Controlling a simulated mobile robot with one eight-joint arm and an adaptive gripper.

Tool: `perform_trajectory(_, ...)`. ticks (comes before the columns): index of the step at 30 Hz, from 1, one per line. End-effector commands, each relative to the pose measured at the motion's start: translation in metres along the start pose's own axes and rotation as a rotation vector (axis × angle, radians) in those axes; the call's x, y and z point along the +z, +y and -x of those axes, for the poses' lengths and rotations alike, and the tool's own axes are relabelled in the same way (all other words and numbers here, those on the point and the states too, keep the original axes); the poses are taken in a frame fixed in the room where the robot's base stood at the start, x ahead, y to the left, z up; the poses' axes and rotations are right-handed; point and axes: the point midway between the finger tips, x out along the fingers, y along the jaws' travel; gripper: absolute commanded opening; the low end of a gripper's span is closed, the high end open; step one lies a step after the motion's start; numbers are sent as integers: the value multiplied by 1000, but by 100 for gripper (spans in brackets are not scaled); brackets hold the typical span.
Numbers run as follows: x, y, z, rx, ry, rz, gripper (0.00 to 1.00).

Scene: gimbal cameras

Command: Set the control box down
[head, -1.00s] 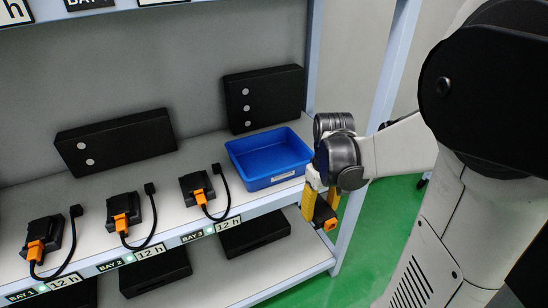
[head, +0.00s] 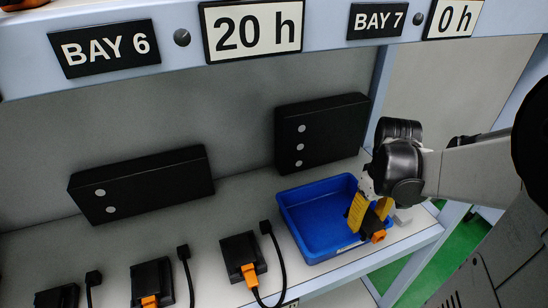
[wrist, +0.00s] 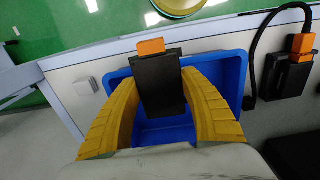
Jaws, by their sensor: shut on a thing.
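The control box is black with an orange end; it shows between my yellow fingers in the wrist view (wrist: 159,88). In the head view only a dark part and its orange end (head: 379,236) show. My gripper (head: 368,222) is shut on its sides. The blue tray (head: 302,225) is on the shelf, with the gripper and box over its right part. In the wrist view the orange end reaches past the tray's rim (wrist: 232,70). I cannot tell the height of the box above the tray floor.
Several similar black boxes with orange plugs and cables, one of them here (head: 239,252), stand left of the tray. Black panels (head: 322,133) are behind it. A small white block (head: 402,215) is to its right. A shelf post and the upper shelf edge (head: 185,38) bound the space.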

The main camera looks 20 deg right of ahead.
Motion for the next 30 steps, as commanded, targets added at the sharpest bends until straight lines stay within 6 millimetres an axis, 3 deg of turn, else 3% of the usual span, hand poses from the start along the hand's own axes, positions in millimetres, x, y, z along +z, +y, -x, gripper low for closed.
perform_trajectory(15, -102, -20, -65, 0, 0, 3, 16)
perform_trajectory(22, -114, -23, -75, 0, 0, 0, 16)
perform_trajectory(30, -114, -22, -111, 0, 0, 0, 16)
